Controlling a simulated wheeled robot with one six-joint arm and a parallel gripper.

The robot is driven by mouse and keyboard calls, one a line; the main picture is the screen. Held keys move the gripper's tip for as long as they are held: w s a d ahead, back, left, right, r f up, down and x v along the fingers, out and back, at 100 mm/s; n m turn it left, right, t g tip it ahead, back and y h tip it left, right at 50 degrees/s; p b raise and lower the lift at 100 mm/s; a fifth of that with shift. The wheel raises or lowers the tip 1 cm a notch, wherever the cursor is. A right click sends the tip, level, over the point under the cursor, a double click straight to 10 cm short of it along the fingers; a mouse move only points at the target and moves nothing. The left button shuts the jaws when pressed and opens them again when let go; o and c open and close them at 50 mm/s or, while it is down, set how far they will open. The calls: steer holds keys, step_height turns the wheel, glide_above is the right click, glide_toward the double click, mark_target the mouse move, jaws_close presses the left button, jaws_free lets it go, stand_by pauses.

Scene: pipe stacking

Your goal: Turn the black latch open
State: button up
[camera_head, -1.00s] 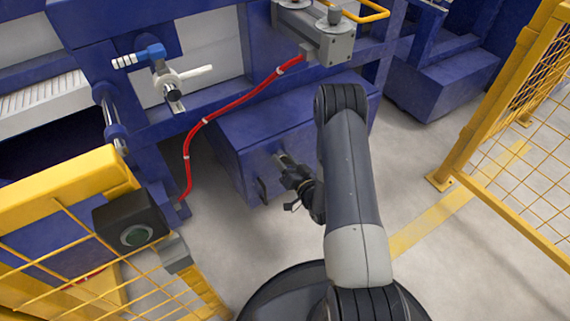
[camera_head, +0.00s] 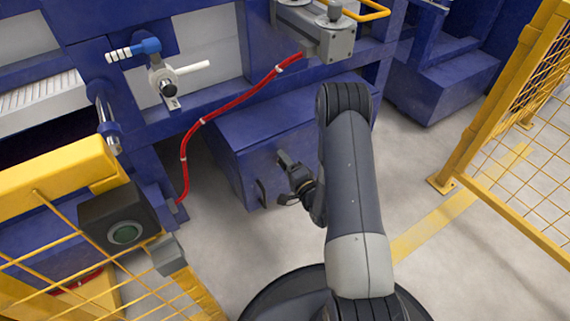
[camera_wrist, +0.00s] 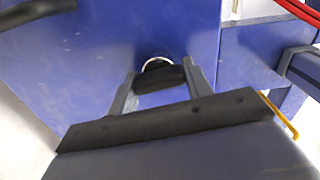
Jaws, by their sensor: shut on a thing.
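The black latch (camera_wrist: 161,78) is a short dark piece in front of a silver ring on the face of the blue box (camera_wrist: 120,45). In the wrist view it lies between the two fingertips of my gripper (camera_wrist: 160,84), which is shut on it. The latch looks nearly crosswise, slightly tilted in that view. In the head view my gripper (camera_head: 284,178) is at the front face of the blue box (camera_head: 225,160). The latch cannot be made out there behind the fingers.
A dark handle (camera_head: 262,192) sits on the box face left of my gripper. A red hose (camera_head: 215,108) runs above the box. A yellow fence (camera_head: 520,130) stands at right, and a black button box (camera_head: 118,222) at lower left. The floor between is open.

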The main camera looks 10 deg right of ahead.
steer(key=shift+m, duration=0.7)
steer(key=shift+o, duration=0.2)
steer(key=o, duration=1)
steer(key=shift+c, duration=0.2)
steer(key=shift+s, duration=0.1)
steer(key=p+v, duration=0.2)
steer(key=v, duration=0.8)
steer(key=shift+s+d+p, duration=0.15)
steer(key=shift+s+p, duration=0.15)
steer(key=shift+w, duration=0.15)
